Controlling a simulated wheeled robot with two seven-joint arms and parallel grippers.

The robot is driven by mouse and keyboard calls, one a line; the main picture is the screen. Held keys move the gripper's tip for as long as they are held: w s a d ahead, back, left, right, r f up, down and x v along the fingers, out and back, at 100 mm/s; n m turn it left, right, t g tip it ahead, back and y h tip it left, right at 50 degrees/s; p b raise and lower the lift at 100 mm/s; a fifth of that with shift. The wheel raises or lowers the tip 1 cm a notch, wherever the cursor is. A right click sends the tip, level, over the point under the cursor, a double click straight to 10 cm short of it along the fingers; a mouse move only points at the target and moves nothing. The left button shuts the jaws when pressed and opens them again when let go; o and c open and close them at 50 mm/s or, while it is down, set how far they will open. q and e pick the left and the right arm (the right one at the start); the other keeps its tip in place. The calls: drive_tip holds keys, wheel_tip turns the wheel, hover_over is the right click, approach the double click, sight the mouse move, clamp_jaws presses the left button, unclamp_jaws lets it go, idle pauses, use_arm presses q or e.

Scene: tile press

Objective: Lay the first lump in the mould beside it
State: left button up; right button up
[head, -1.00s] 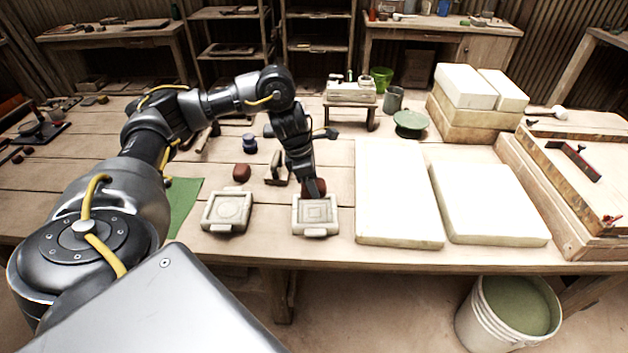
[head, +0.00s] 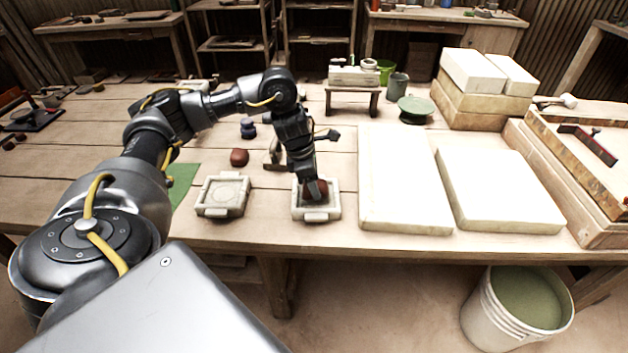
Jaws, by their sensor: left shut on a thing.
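My left gripper (head: 316,192) reaches down at the middle of the table and is shut on a red-brown clay lump (head: 322,186). The lump is at the pale square right mould (head: 318,215), over or inside its recess; my fingers hide part of it, and I cannot tell whether it touches the floor of the mould. A second red-brown lump (head: 239,157) lies on the table behind the left mould (head: 222,207), which is empty. My right gripper is not in view.
Two white slabs (head: 402,190) lie right of the right mould. A small wooden stand (head: 352,91), a green round item (head: 415,107) and stacked blocks (head: 480,110) are farther back. A small dark blue object (head: 248,129) stands behind the second lump. The table's front edge is close to the moulds.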

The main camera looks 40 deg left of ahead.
sight(307, 191)
use_arm(q)
drive_tip(key=shift+f, duration=0.1)
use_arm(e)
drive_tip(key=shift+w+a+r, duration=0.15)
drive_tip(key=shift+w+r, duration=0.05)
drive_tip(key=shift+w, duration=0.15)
use_arm(q)
drive_tip(key=o, duration=1.2)
drive_tip(key=shift+o, duration=0.2)
drive_tip(key=p+v, duration=0.3)
drive_tip(key=v, duration=0.7)
drive_tip(key=shift+r+p, duration=0.4)
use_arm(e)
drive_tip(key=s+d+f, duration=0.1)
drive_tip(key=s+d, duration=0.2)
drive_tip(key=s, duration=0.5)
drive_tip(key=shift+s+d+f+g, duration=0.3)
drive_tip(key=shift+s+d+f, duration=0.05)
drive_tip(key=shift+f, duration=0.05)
